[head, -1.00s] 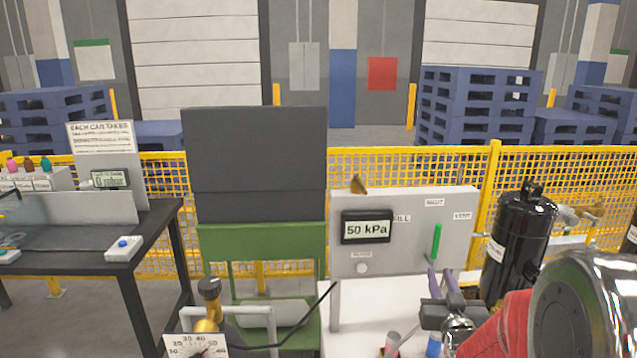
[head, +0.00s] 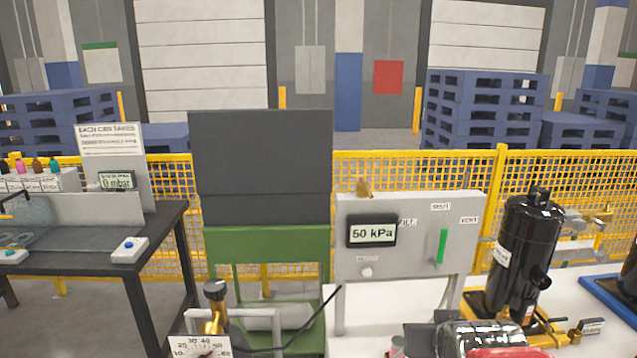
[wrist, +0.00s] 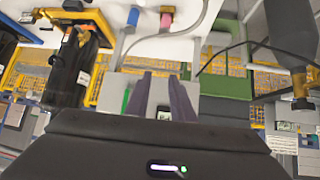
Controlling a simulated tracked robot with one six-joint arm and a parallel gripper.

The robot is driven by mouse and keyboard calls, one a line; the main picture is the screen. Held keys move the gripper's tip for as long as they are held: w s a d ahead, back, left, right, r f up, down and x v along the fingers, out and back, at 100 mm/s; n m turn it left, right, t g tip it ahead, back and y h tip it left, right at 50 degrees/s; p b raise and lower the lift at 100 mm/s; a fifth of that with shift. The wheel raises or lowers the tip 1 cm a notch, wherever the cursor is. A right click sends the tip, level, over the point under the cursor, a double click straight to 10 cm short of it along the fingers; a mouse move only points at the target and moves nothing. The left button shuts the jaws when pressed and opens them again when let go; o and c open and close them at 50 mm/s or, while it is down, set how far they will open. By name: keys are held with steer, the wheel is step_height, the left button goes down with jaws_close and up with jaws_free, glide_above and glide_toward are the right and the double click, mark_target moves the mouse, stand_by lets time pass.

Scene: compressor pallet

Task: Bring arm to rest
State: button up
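My gripper (wrist: 161,98) shows in the wrist view with its two purple fingers apart and nothing between them. The grey panel (wrist: 113,88) shows behind the fingers in that view, which looks upside down. In the head view my arm is low at the bottom edge, right of centre, and the fingers are hidden or out of frame. The grey panel (head: 408,273) there carries a 50 kPa display (head: 372,232) and a green lever (head: 442,246) standing upright.
A black tank (head: 524,250) stands on a yellow base at the right. Blue (wrist: 133,16) and pink (wrist: 166,20) cylinders stand on the white bench. A dark table (head: 150,235) is at the left. A gauge (head: 203,345) is low in front of the green stand (head: 267,240). Yellow fencing (head: 385,170) runs behind.

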steer(key=s+a+g, duration=0.2)
steer(key=s, duration=0.6)
steer(key=s+a+g+y, duration=0.1)
steer(key=s+a+g, duration=0.1)
steer(key=s, duration=0.6)
steer(key=shift+a+f+n, duration=0.25)
steer(key=shift+a+n, duration=0.1)
steer(key=shift+n, duration=0.05)
